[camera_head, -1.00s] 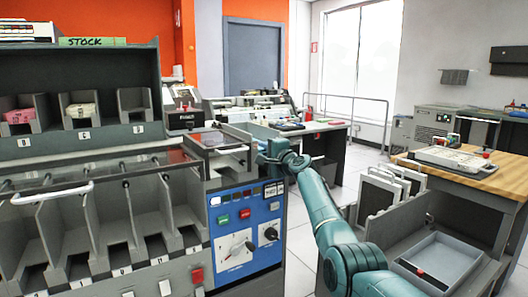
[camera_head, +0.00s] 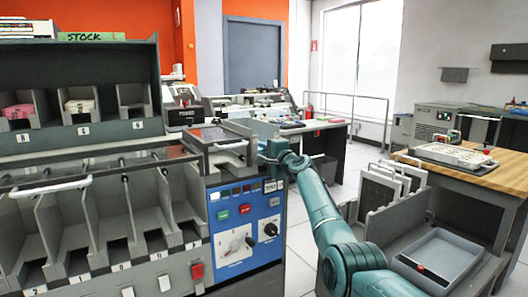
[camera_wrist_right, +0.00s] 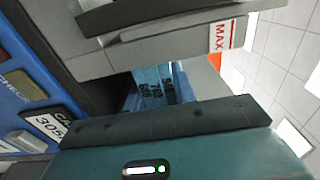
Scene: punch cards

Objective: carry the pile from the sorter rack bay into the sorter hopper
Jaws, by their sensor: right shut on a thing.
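My right gripper (camera_head: 264,152) is at the right end of the sorter, beside the hopper (camera_head: 222,148) above the blue control panel. In the right wrist view its dark finger (camera_wrist_right: 165,123) lies close to the grey hopper wall with a red MAX label (camera_wrist_right: 225,36). It is shut on a blue pile (camera_wrist_right: 152,85), partly seen between finger and hopper wall, with dark print on it. I cannot tell whether the pile rests on the hopper floor. The rack bays (camera_head: 78,133) hold pink cards (camera_head: 18,111) and cream cards (camera_head: 80,105); the right bay looks empty. My left gripper is out of view.
The sorter's lower pockets (camera_head: 110,228) look empty. A blue control panel (camera_head: 245,225) with knobs is below the hopper. To the right stand a grey tray (camera_head: 440,262), upright panels (camera_head: 385,185) and a wooden table (camera_head: 482,178). Open floor lies between.

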